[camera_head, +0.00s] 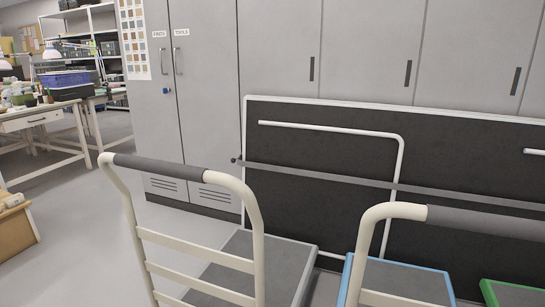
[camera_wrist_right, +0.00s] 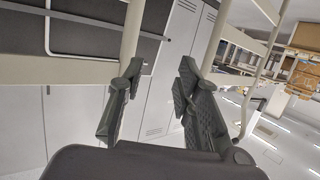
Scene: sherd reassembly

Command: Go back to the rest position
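The right wrist view shows my right gripper (camera_wrist_right: 157,85) with its two dark fingers spread apart and nothing between them. Cream trolley tubes (camera_wrist_right: 128,35) show beyond the fingers, and I cannot tell how far off they are. This view looks upside down. In the head view neither gripper nor arm shows, so my left gripper is out of sight. No sherds can be made out in either view.
Push trolleys with cream handles (camera_head: 160,163) stand close in front; one has a blue-edged deck (camera_head: 400,280), another a green-edged deck (camera_head: 515,294). Behind are a dark panel (camera_head: 320,190) and grey cabinets (camera_head: 205,90). A workbench (camera_head: 45,118) stands far left. Open floor (camera_head: 75,215) lies left.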

